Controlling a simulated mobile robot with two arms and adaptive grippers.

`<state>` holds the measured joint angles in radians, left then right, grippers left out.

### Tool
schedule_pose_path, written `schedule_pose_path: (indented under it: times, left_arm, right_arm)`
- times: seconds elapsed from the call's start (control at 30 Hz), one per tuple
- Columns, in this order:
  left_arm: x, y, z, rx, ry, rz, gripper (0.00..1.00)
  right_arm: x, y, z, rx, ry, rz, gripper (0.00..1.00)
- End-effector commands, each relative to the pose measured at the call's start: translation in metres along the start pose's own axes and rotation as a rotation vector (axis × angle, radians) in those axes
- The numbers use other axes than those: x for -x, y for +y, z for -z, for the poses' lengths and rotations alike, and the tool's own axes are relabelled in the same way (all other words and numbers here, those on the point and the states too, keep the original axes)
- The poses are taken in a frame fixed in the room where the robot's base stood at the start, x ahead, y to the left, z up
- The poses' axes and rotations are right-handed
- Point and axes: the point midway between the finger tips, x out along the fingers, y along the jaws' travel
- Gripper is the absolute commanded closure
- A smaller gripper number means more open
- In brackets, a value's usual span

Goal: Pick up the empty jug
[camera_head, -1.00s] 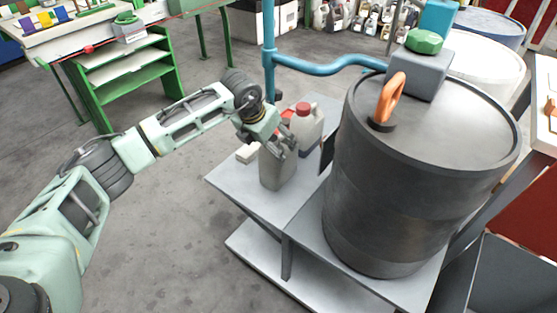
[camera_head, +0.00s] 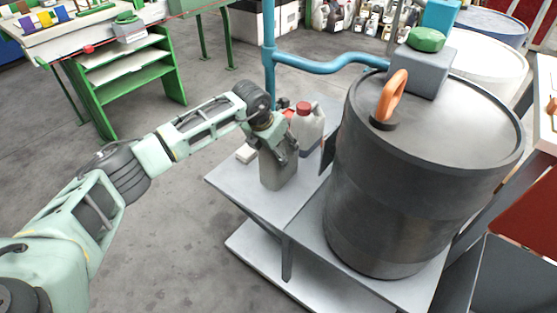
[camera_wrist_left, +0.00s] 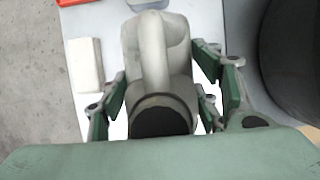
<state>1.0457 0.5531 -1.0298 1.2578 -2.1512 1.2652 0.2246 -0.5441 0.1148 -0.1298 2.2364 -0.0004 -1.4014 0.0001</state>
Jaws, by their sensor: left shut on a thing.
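A grey jug (camera_head: 278,173) stands on the grey metal table beside the big drum. In the left wrist view the jug (camera_wrist_left: 158,55) shows from above, with its handle ridge and a dark round mouth without a cap. My left gripper (camera_head: 278,148) is over the jug's upper part from above. In the left wrist view its fingers (camera_wrist_left: 160,98) lie on both sides of the jug, shut on its body. The gripper hides part of the jug's top in the head view. My right gripper is not in view.
A pale jug with a red cap (camera_head: 309,132) stands just behind. A white block (camera_head: 246,153) lies to the left. The large dark drum (camera_head: 410,180) stands close on the right, and a blue pipe (camera_head: 325,65) runs behind. The table's front-left part (camera_head: 245,195) is clear.

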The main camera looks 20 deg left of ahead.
Motion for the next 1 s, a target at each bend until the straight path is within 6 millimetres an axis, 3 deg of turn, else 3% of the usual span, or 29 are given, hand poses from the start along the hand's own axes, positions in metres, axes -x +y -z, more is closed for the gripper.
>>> schedule_pose_path:
  times: [0.27, 0.63, 0.73, 0.87, 1.0]
  left_arm:
    - [0.0, 0.0, 0.0, 0.0, 0.0, 0.0, 0.8]
    - [0.006, 0.001, -0.003, 0.0, -0.001, -0.001, 0.8]
    - [0.016, 0.001, -0.007, 0.0, -0.003, -0.001, 0.8]
    - [0.039, 0.001, -0.017, -0.001, -0.005, -0.002, 0.8]
    - [0.044, 0.002, 0.014, -0.002, 0.002, -0.002, 0.8]
  right_arm:
    - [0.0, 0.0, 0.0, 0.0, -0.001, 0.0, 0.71]
    - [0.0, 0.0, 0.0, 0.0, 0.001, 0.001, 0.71]
    - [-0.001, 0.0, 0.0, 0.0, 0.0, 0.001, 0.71]
    - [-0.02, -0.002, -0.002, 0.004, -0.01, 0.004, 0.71]
    - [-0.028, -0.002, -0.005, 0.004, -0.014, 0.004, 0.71]
